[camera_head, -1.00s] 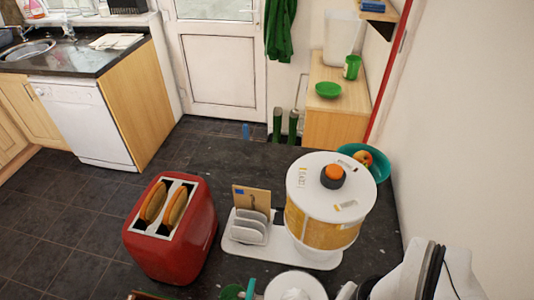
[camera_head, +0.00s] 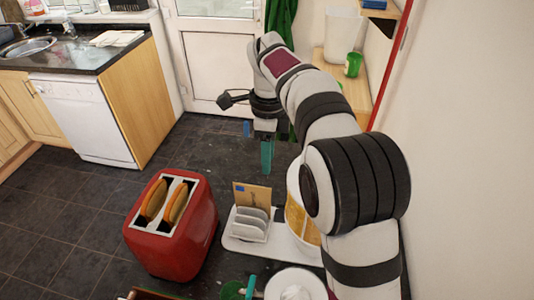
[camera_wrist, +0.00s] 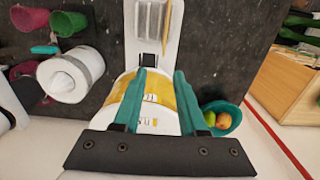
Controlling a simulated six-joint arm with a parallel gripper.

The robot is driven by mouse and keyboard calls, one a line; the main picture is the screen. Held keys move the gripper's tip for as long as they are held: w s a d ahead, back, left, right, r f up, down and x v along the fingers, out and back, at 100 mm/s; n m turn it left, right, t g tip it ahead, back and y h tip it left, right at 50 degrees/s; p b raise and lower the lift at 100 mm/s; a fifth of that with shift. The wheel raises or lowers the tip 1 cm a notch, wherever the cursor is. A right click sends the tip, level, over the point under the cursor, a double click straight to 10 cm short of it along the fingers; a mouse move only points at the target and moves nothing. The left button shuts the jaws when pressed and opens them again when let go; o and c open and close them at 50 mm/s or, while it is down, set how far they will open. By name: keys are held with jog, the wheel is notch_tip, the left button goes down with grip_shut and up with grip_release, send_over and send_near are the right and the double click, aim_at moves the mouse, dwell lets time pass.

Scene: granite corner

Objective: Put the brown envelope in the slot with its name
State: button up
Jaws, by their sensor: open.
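The brown envelope (camera_head: 252,194) stands upright in a small white rack (camera_head: 248,229), behind its white dividers. It has a small blue mark at its upper left. In the wrist view the envelope (camera_wrist: 167,24) shows as a thin tan strip at the top. A white drum with a yellow-orange band (camera_head: 296,217) stands right of the rack, largely hidden by my arm; its band also shows in the wrist view (camera_wrist: 160,92). No slot name is readable. My gripper (camera_head: 267,158), with teal fingers, is open and empty, above and beyond the rack in the head view.
A red toaster (camera_head: 172,228) with bread stands left of the rack. A teal bowl with fruit (camera_wrist: 223,117) is beside the drum. A white roll (camera_wrist: 70,75) and several cups lie at the left of the wrist view. Dark counter is bare behind the rack.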

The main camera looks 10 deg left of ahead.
aim_at(267, 197)
jog(key=f, duration=1.5)
jog(key=shift+w+a+f, duration=0.15)
jog(key=shift+w+f, duration=0.25)
grip_shut()
